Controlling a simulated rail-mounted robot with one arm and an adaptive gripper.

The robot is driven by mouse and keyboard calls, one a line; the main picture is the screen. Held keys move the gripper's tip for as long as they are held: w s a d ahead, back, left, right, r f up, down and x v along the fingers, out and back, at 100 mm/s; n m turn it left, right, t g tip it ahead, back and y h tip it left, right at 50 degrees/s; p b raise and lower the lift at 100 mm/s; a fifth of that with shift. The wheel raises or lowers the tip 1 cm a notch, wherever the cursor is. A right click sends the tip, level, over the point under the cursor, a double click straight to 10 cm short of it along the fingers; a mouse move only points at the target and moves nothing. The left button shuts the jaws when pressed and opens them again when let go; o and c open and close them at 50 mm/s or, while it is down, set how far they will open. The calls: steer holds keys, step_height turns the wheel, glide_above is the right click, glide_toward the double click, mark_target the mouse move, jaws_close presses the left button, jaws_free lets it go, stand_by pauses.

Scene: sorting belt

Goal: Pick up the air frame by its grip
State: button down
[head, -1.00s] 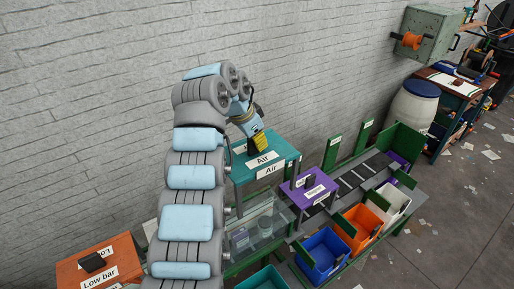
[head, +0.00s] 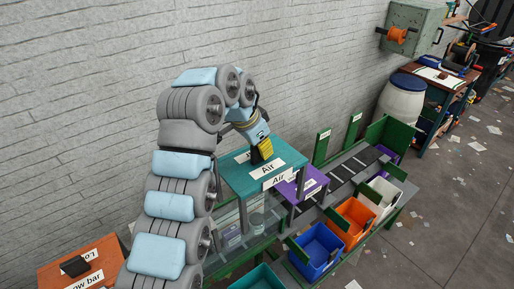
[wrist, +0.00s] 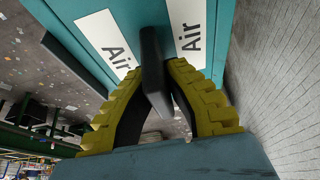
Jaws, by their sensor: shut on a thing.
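The air frame (head: 235,181) is a teal, table-like frame with two white "Air" labels and legs below its top. In the head view it stands out in front of the wall and partly covers a purple frame. Its grip (wrist: 154,75) is a dark upright bar between the labels. My gripper (head: 263,150) is above the teal top, with its yellow fingers (wrist: 158,85) closed on both sides of the grip in the wrist view. The frame's feet are hard to make out, so its clearance cannot be told.
The purple frame (head: 318,179) is close on the right, over the dark belt (head: 343,173). Blue (head: 320,247), orange (head: 351,222) and white (head: 385,196) bins line the front. An orange "Low bar" frame (head: 50,273) is at lower left. Green uprights (head: 322,146) stand behind the belt.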

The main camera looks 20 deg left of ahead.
mark_target(285, 170)
steer(key=s+d+b, duration=0.1)
steer(key=s+d, duration=0.1)
steer(key=s+d+b, duration=0.1)
steer(key=d, duration=0.2)
steer(key=shift+s+f, duration=0.1)
steer(key=shift+s, duration=0.3)
steer(key=shift+s+d+f+b, duration=0.15)
steer(key=shift+d+b, duration=0.1)
steer(key=shift+b, duration=0.65)
steer(key=shift+s+d+b, duration=0.5)
steer(key=shift+d+b, duration=0.2)
steer(key=shift+b, duration=0.3)
steer(key=shift+s+d+r, duration=0.1)
steer(key=shift+d+r, duration=0.1)
steer(key=shift+r, duration=0.1)
